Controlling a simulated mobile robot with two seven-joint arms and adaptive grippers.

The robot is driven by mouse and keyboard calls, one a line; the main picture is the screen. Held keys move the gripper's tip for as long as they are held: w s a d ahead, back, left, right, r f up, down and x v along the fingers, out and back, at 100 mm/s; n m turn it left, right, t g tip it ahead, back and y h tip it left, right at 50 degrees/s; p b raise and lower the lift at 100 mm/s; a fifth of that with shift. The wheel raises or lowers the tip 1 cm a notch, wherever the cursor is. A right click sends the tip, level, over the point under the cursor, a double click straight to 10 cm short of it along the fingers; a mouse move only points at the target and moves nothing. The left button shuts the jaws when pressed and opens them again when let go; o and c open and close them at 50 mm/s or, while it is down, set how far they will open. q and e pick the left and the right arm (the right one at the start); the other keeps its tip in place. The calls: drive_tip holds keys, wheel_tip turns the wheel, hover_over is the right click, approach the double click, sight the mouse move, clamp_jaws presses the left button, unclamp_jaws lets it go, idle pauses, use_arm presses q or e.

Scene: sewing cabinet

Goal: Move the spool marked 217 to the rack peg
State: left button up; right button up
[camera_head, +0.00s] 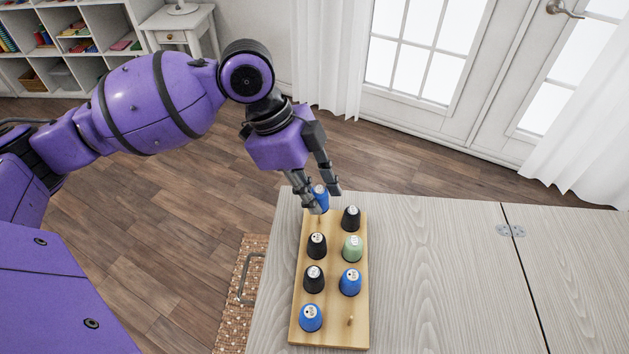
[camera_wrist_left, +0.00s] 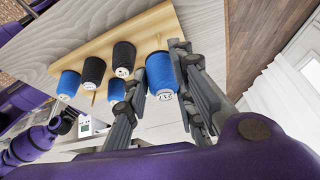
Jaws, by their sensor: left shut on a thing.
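My left gripper (camera_head: 325,192) is shut on a blue spool (camera_head: 321,197) at the far left corner of the wooden rack (camera_head: 333,300). In the left wrist view the gripper (camera_wrist_left: 163,100) has a finger on each side of this spool (camera_wrist_left: 160,72). Its end label is partly readable and seems to start with 21. A bare rack peg (camera_head: 351,321) stands at the near right corner.
The rack also carries black spools (camera_head: 314,279), a green spool (camera_head: 352,248), and blue spools at the right (camera_head: 350,282) and near left (camera_head: 311,317). The pale tabletop (camera_head: 430,280) right of the rack is clear. A metal handle (camera_head: 243,280) stands beside the table's left edge.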

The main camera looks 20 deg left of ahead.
use_arm(q)
drive_tip(key=shift+w+r, duration=0.1)
drive_tip(key=shift+r, duration=0.05)
drive_tip(key=shift+f, duration=0.7)
use_arm(e)
drive_tip(key=shift+r, duration=0.4)
use_arm(q)
drive_tip(key=shift+f+p, duration=0.4)
drive_tip(key=shift+f, duration=1.15)
use_arm(e)
drive_tip(key=shift+w+r, duration=0.2)
drive_tip(key=shift+r, duration=0.05)
use_arm(q)
drive_tip(key=o, duration=1)
use_arm(e)
drive_tip(key=shift+s, duration=0.1)
